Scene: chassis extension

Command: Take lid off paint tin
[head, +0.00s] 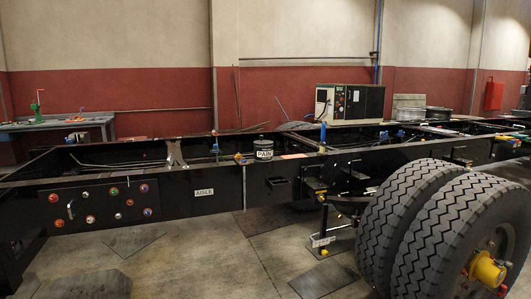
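A small dark paint tin (264,149) with a white label reading "PAIN" stands upright at the top edge of the black chassis rail, near the middle of the head view. A dark, rounded top covers it, which looks like its lid. No handle or gap at the lid can be made out at this size. My gripper is not in view.
The long black chassis rail (225,180) crosses the view, with an "AISLE" sign on it. Two large tyres (450,225) stand at the front right. A welding-type machine (350,104) and a workbench (60,125) are behind.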

